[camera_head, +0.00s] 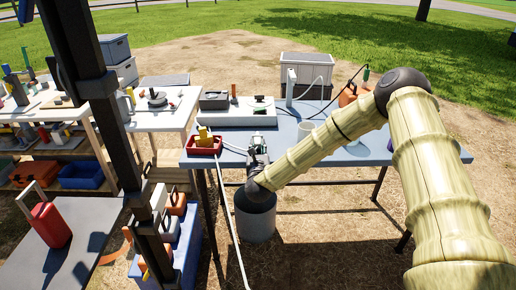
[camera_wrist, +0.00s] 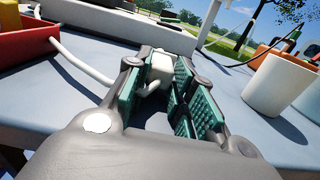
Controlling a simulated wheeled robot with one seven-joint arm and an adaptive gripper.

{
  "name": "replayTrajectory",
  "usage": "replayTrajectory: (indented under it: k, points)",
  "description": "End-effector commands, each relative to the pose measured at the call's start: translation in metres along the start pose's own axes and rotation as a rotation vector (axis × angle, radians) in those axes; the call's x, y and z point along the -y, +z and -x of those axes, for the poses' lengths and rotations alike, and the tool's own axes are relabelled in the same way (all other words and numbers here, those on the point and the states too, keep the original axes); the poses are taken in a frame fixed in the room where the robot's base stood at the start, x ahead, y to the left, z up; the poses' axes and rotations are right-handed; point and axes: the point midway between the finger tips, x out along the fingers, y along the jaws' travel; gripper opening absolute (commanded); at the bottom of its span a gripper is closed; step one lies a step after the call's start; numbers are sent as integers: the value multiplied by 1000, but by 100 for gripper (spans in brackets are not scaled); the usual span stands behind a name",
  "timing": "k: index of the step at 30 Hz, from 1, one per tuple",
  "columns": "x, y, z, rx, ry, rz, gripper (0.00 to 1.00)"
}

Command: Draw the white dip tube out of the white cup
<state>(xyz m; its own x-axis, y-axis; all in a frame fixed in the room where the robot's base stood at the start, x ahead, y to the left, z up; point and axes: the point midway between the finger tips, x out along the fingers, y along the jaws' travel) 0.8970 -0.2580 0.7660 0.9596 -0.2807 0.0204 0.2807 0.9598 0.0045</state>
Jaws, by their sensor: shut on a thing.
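My gripper (camera_head: 257,150) is over the table's front left part, its fingers almost closed around a white piece (camera_wrist: 161,66) that seems to be the end of the white dip tube (camera_wrist: 85,62). In the wrist view the tube runs left from behind the left finger towards a red bin. In the head view a white tube (camera_head: 230,205) hangs over the table's front edge. The white cup (camera_wrist: 277,84) stands upright to the right of the fingers and apart from them; it also shows in the head view (camera_head: 306,130). Its inside is hidden in the wrist view.
The red bin (camera_head: 204,146) sits left of my gripper. A white stand (camera_head: 290,88) with a thin arched tube rises at the table's back. A grey bucket (camera_head: 255,220) stands on the ground below the front edge. Orange items (camera_head: 350,94) are at the back right.

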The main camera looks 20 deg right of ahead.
Motion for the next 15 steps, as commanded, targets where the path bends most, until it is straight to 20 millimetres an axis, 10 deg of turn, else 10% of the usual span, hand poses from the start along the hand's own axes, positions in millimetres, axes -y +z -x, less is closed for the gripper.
replayTrajectory:
  k: [6, 15]
  points:
    - [2, -23, 8, -34, 5, 9, 49]
    - [2, -23, 9, -34, 5, 8, 49]
